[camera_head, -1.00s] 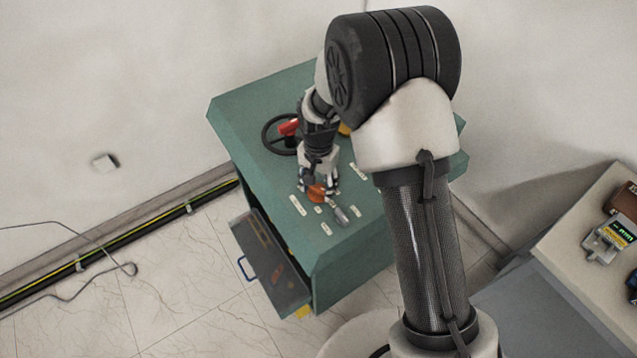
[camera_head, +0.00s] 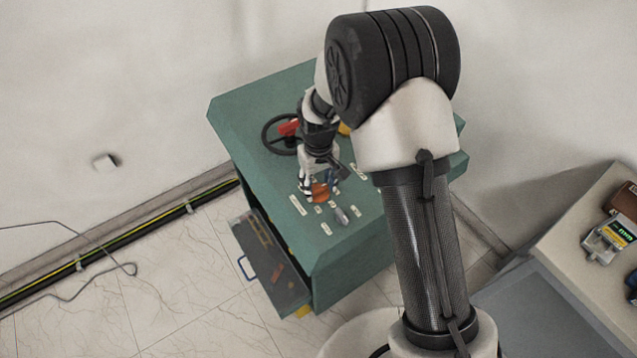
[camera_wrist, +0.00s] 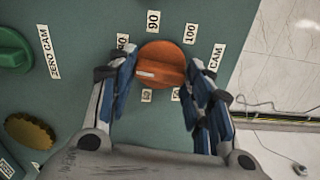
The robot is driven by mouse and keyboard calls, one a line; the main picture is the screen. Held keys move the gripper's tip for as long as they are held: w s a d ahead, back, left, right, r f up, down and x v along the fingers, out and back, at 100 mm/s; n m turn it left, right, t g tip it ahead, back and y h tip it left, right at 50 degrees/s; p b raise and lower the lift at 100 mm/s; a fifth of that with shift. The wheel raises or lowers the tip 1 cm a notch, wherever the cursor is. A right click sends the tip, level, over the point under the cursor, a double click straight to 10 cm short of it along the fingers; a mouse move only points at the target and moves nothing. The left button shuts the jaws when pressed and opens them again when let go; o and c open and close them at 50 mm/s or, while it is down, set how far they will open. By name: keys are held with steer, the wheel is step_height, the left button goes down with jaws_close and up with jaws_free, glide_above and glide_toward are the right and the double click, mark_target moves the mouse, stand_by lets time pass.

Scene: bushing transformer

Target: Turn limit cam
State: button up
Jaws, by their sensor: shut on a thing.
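The limit cam is a round orange knob (camera_wrist: 160,62) with a raised bar and a short white mark on its left side. It sits on the green cabinet top among white number labels; 90 and 100 are readable. My gripper (camera_wrist: 160,78) is shut on the knob, with one blue-grey finger on its left and one on its right. In the head view the orange knob (camera_head: 320,194) shows just below my gripper (camera_head: 319,188), partly covered by the fingers. A label ending in CAM (camera_wrist: 216,58) is right of the knob.
A green knob (camera_wrist: 14,48) stands beside the ZERO CAM label (camera_wrist: 48,52), with a yellow-brown knurled knob (camera_wrist: 30,131) below it. A black handwheel (camera_head: 269,133) is on the cabinet (camera_head: 240,105). An open drawer (camera_head: 268,262) juts out at the front left.

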mark_target(319, 187)
steer(key=n, duration=0.4)
steer(key=shift+n, duration=0.3)
steer(key=n, duration=0.3)
steer(key=shift+n, duration=0.3)
steer(key=n, duration=0.4)
steer(key=shift+n, duration=1.8)
steer(key=o, duration=1)
steer(key=shift+o, duration=0.2)
step_height(319, 187, up, 12)
